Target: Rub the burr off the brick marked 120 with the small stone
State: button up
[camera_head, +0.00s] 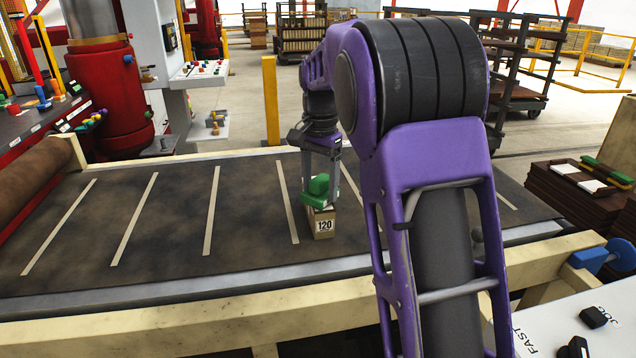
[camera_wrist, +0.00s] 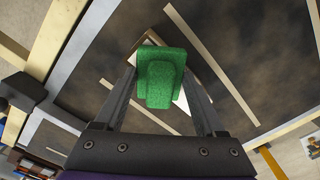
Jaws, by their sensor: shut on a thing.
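The brick marked 120 (camera_head: 324,226) stands on the dark conveyor belt, its label facing my head camera. My gripper (camera_head: 320,190) is directly over it, pointing down. It is shut on a green block, the small stone (camera_head: 319,186), which has a wider lower part. The stone is at the brick's top face; I cannot tell whether they touch. In the wrist view the stone (camera_wrist: 160,76) sits between both fingers and hides most of the brick beneath. Only edges of the brick show around it. The burr cannot be made out.
The belt (camera_head: 160,225) carries pale stripes and is clear left of the brick. A cream rail (camera_head: 150,335) runs along its front. A yellow post (camera_head: 270,100) stands behind. At right is a stack of dark boards (camera_head: 575,195); a control panel (camera_head: 560,325) is at the lower right.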

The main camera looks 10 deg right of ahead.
aim_at(324, 200)
jog(key=shift+s+b, duration=0.5)
jog(key=shift+s, duration=1.2)
jog(key=shift+w+r+p, duration=0.25)
jog(key=shift+w+p, duration=0.1)
jog(key=shift+p, duration=0.2)
jog(key=shift+w+f+p, duration=0.25)
jog(key=shift+w+p, duration=0.8)
jog(key=shift+w, duration=0.2)
jog(key=shift+w+r+p, duration=0.2)
jog(key=shift+w+p, duration=0.3)
jog(key=shift+p, duration=0.25)
jog(key=shift+w+p, duration=0.9)
jog(key=shift+w, duration=0.05)
jog(key=shift+w+f, duration=0.2)
jog(key=shift+w, duration=1)
jog(key=shift+w+r, duration=0.1)
jog(key=shift+w, duration=2)
